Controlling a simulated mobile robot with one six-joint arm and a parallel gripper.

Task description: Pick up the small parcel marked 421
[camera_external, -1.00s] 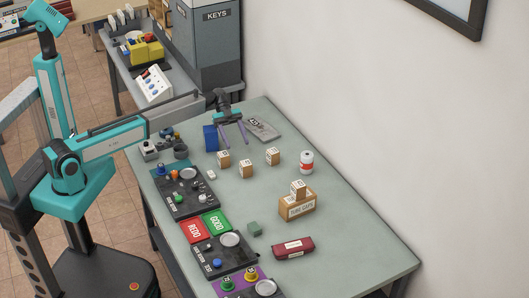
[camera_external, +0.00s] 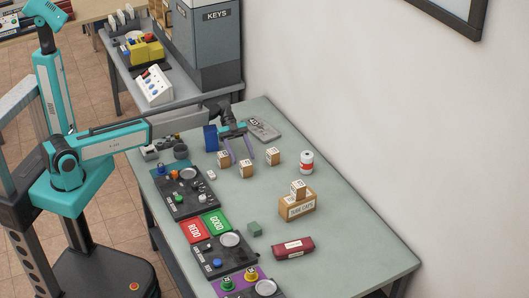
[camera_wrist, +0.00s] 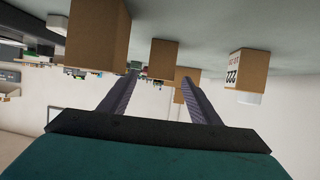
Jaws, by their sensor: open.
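Three small brown parcels with white labels stand on the grey-green table: a left one (camera_external: 223,159), a front middle one (camera_external: 246,170) and a right one (camera_external: 273,157). Their numbers are too small to read in the external view, so I cannot tell which is 421. My gripper (camera_external: 242,158) is open and empty, its purple fingers angled down just behind and above the front middle parcel. In the wrist view, which looks upside down, my open fingers (camera_wrist: 158,78) have a large parcel (camera_wrist: 97,35) at upper left, one in the middle (camera_wrist: 163,58), and a right one (camera_wrist: 247,72) whose label looks like 222.
A red-and-white can (camera_external: 306,162) stands right of the parcels. A blue block (camera_external: 210,138) and a grey packet (camera_external: 263,131) lie near my gripper.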

